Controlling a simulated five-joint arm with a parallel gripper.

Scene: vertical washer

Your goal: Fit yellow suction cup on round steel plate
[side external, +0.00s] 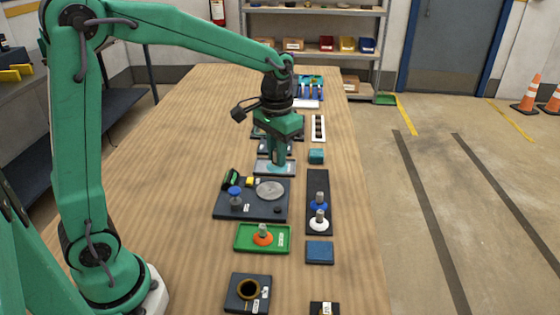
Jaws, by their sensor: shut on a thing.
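The round steel plate (270,190) lies flat on a dark base board (262,211) in the middle of the table. Its top is bare. My gripper (277,163) points down just behind it, over a pale grey plate (262,168). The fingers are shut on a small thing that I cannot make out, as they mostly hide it. I cannot pick out a yellow suction cup for certain. A small yellow piece (250,182) shows on the base board, behind and left of the steel plate.
A blue cup (235,194) stands on the base board, left of the steel plate. A green tray (278,241) with an orange cup (263,238) lies in front. A dark strip to the right holds a blue (319,205) and a white cup (319,225). The table's left side is clear.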

